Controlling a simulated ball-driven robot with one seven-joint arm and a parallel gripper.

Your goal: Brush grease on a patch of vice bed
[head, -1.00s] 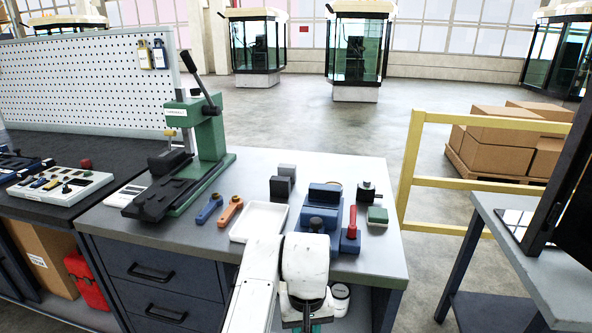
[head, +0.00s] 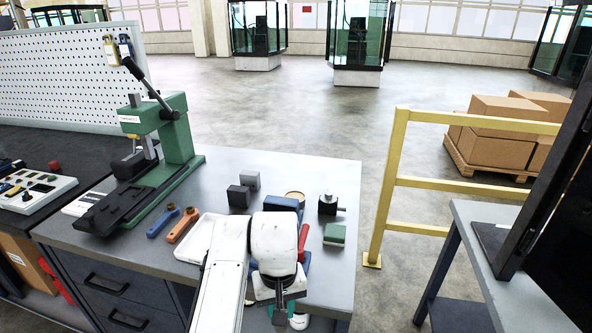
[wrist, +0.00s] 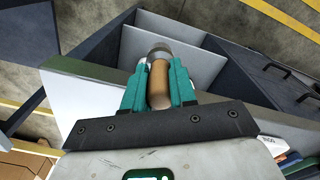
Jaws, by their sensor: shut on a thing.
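My gripper (head: 283,312) is low in the head view, at the front edge of the grey bench. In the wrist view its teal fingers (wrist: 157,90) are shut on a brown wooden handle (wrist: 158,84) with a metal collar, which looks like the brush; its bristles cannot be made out. The blue vice (head: 281,204) stands on the bench behind my arm, with a red handle (head: 303,240). My arm hides most of it, including its bed. A round tan-topped tin (head: 295,196) sits just behind the vice; I cannot tell whether it holds grease.
A white tray (head: 187,252) lies left of my arm, with blue and orange tools (head: 183,226) beside it. Dark blocks (head: 239,196), a green-topped block (head: 335,234) and a green press (head: 176,145) stand on the bench. A yellow rail (head: 398,170) is to the right.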

